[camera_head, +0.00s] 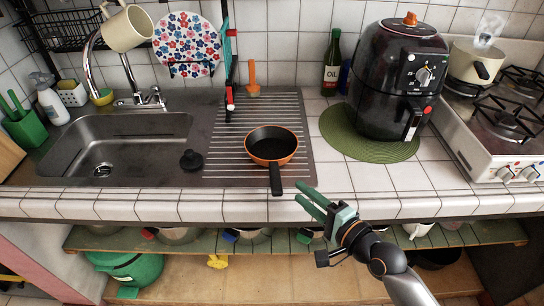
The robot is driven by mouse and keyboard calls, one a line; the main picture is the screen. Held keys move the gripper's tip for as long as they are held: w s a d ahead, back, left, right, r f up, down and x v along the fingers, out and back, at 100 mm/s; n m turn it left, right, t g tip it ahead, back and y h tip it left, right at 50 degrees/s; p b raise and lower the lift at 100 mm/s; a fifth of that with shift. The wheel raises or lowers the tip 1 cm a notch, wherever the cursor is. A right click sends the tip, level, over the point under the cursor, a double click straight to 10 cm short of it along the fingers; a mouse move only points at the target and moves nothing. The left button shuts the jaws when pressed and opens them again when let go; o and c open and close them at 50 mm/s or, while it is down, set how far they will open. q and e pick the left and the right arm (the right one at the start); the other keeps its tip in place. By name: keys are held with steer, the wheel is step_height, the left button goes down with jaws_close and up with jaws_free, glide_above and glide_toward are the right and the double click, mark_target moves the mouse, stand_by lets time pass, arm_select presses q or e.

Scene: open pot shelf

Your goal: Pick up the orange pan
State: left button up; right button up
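The orange pan (272,149) sits upright on the ribbed steel drainboard (225,165) right of the sink. Its inside is black, its outer wall is orange, and its black handle points toward the counter's front edge. My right gripper (299,192) has green fingers and comes in from the lower right. It is open and empty at the counter's front edge, a little right of the handle's end and apart from it. My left gripper is not in view.
A black air fryer (395,80) stands on a green round mat (340,135) to the right, beside a stove (510,125). A black stopper (191,160) lies left of the pan. The sink (120,140) is empty. Pots fill the green shelf (390,236) below.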

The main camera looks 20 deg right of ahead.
mark_target(278, 170)
steer(key=x, duration=1)
steer(key=shift+w+d+f, duration=0.1)
steer(key=shift+w, duration=0.2)
jaws_close()
stand_by(0.8)
steer(key=shift+r, duration=0.2)
